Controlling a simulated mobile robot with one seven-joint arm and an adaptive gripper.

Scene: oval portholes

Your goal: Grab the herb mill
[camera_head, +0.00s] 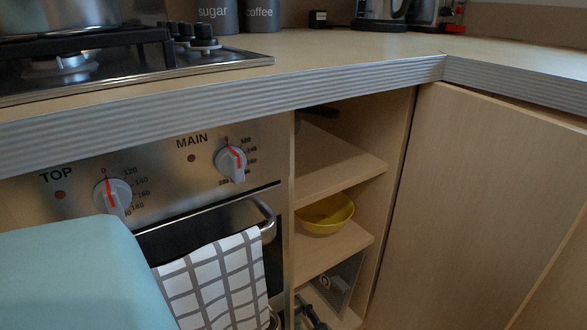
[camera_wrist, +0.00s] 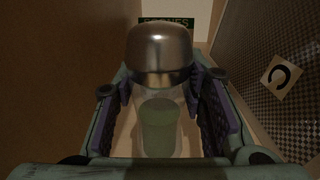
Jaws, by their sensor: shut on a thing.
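The herb mill (camera_wrist: 160,52) shows in the wrist view, with a shiny rounded metal cap and a clear body with green contents below it. My gripper (camera_wrist: 162,92) has one purple-padded finger on each side of the mill and is shut on it. In the head view, dark parts of my gripper (camera_head: 311,314) show at the lowest visible shelf of the open cabinet. The mill itself cannot be made out there.
In the wrist view, a brown wall is close on the left, a dark patterned panel with a pale square mark (camera_wrist: 281,76) on the right, and a green label (camera_wrist: 166,22) behind. In the head view, a yellow bowl (camera_head: 325,214) sits on the shelf above, and a checked towel (camera_head: 215,285) hangs left.

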